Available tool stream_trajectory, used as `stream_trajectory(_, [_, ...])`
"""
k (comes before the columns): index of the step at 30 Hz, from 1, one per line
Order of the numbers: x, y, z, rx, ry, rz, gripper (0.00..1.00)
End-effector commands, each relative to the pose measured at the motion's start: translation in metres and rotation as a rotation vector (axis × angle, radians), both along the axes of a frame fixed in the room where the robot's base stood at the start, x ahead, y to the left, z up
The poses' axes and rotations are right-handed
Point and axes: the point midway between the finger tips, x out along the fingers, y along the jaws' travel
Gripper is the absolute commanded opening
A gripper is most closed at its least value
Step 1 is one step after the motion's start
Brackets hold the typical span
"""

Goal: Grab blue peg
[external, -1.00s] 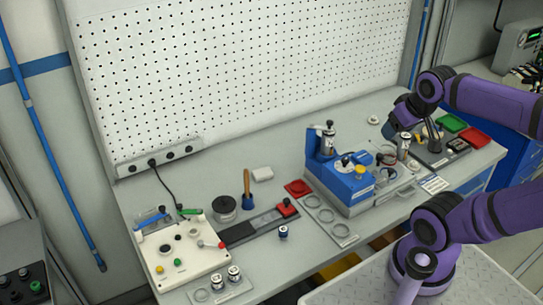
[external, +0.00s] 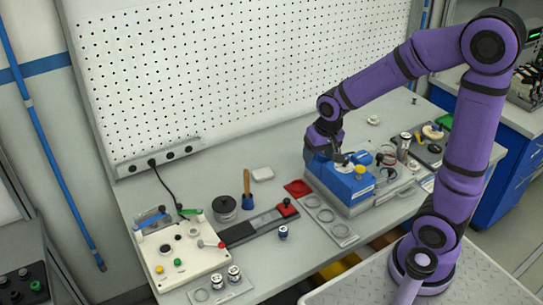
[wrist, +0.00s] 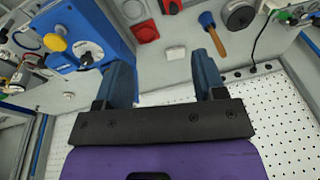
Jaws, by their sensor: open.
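No piece is clearly a blue peg. A small silver and blue cylinder (external: 283,232) stands upright on the bench in front of the black slide.
A red tray (external: 298,188) lies left of the machine. The slide's red block (external: 287,208), a black round part (external: 224,208) and a cream control box (external: 180,256) are farther left. The pegboard (external: 240,75) rises behind the bench. The front centre of the bench is fairly clear.

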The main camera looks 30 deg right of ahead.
Motion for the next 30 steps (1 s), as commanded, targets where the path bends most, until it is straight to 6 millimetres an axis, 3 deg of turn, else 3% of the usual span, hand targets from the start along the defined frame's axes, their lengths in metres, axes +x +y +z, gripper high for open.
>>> stream_trajectory(7, [0.017,0.049,-0.073,-0.019,0.089,-0.034,0.64])
stream_trajectory(15, [0.016,0.09,-0.147,-0.049,0.157,-0.073,0.64])
stream_trajectory(21, [0.013,0.102,-0.172,-0.061,0.175,-0.088,0.64])
stream_trajectory(30, [0.012,0.103,-0.207,-0.063,0.178,-0.091,0.64])
